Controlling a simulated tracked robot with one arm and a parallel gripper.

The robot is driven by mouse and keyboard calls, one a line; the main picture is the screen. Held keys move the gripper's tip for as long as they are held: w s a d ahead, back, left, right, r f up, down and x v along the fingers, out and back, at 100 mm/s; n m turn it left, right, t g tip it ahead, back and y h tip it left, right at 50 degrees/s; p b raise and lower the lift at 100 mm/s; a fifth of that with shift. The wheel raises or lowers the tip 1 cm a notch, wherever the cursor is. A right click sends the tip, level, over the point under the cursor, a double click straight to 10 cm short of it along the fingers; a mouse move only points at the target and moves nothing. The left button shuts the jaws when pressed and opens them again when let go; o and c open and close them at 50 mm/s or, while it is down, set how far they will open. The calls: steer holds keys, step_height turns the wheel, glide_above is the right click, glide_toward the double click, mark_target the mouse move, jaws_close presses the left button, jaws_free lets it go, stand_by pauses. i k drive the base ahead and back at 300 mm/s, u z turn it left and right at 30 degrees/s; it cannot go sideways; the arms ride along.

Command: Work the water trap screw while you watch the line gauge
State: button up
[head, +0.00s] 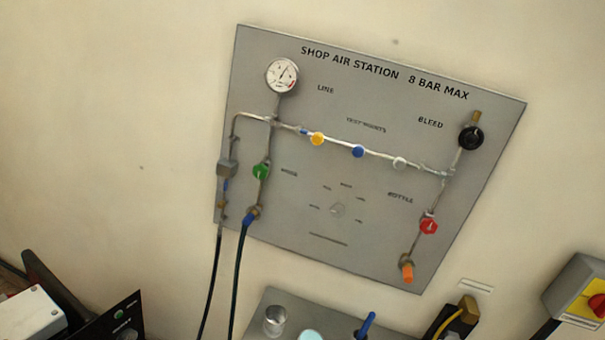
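The line gauge (282,75) is a round white dial at the upper left of the grey panel, beside the word LINE. Its needle is a thin dark line, and there is a red mark on the right of the dial; the scale is too small to read. On the panel's left pipe sits a grey block (227,168) with a blue piece and a brass fitting (222,204) below it. I cannot tell whether the water trap screw is there. My gripper is not in view.
The tilted grey panel (300,225) also carries green (261,171), yellow (317,138), blue (358,151), white (399,163), red (428,226) and black (471,137) knobs. Two dark hoses (238,275) hang below. A grey tray (285,299) holds a metal cup (275,320).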

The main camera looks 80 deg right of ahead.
mark_target(221, 204)
steer(key=k, duration=0.4)
steer(key=z, duration=0.6)
steer(key=i, duration=0.4)
steer(key=z, duration=1.35)
